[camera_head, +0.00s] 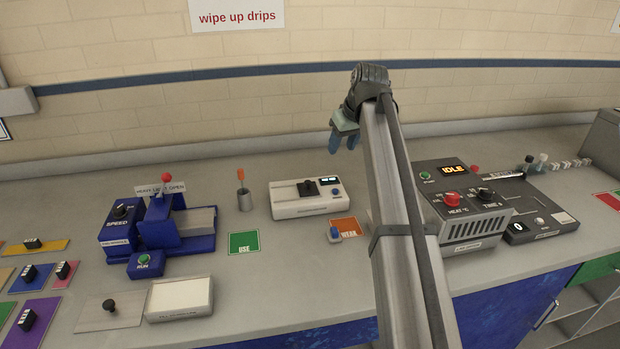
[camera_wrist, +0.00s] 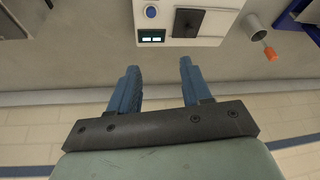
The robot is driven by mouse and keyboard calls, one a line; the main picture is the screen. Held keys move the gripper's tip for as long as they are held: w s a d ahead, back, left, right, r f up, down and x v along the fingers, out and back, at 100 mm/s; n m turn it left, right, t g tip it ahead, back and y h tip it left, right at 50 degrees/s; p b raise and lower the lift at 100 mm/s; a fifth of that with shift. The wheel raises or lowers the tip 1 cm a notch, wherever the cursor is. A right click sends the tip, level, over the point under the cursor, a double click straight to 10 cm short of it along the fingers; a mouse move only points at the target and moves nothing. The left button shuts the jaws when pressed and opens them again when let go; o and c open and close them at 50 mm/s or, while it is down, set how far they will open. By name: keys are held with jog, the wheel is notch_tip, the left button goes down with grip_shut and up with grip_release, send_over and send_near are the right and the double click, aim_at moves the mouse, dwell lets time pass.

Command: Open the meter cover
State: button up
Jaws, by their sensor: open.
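The meter (camera_head: 312,207) is a white box on the bench, near the middle of the head view. A dark square cover with a small knob (camera_head: 308,188) lies on its top and looks shut. A small lit display and a blue button sit to the right of the cover. In the wrist view the meter (camera_wrist: 220,24) is at the top, with the dark cover (camera_wrist: 188,23) beside the display (camera_wrist: 151,36). My gripper (camera_head: 344,143) is open and empty, above and behind the meter. Its blue fingers (camera_wrist: 158,68) point toward the bench, apart from the meter.
A cup with an orange-handled tool (camera_head: 244,199) stands left of the meter. A green card (camera_head: 244,243) and an orange card (camera_head: 346,227) lie in front. A blue machine (camera_head: 170,222) is at left, a grey heater box (camera_head: 465,205) at right. The wall (camera_head: 230,110) is close behind my gripper.

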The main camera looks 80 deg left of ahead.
jog(key=s+n, duration=0.2)
jog(key=s, duration=0.4)
send_near(308, 182)
jog(key=x, duration=0.8)
jog(key=shift+a, duration=0.15)
jog(key=shift+w, duration=0.1)
grip_shut()
